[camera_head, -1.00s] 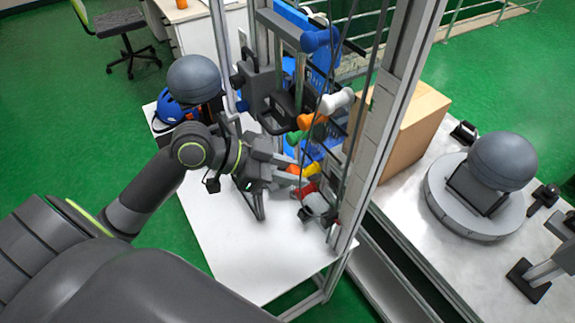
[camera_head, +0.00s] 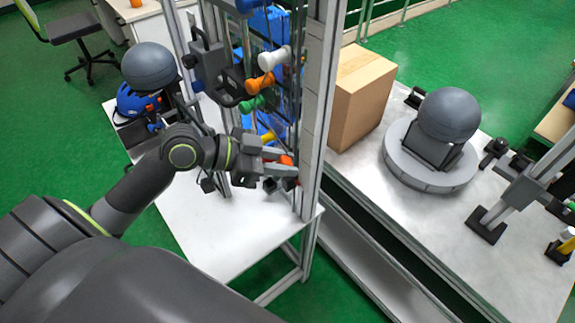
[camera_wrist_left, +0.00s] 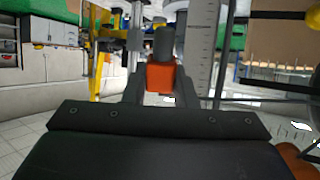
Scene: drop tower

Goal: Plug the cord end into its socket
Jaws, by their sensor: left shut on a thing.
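My left gripper (camera_head: 289,167) is shut on an orange block (camera_wrist_left: 160,77), likely the cord end, beside the tall frame post (camera_head: 314,115). In the left wrist view the block sits between the two fingers, with a grey cylinder (camera_wrist_left: 163,42) just beyond it. A bit of orange (camera_head: 287,160) shows at the fingertips in the head view. I cannot make out the socket or trace the cord for certain. My right gripper is not in view.
Coloured knobs, white (camera_head: 273,57), orange (camera_head: 259,84) and green (camera_head: 252,104), stick out of the tower above my gripper. A cardboard box (camera_head: 360,100) and a grey ball on a round base (camera_head: 430,175) stand on the right-hand bench. The white table (camera_head: 215,235) is clear in front.

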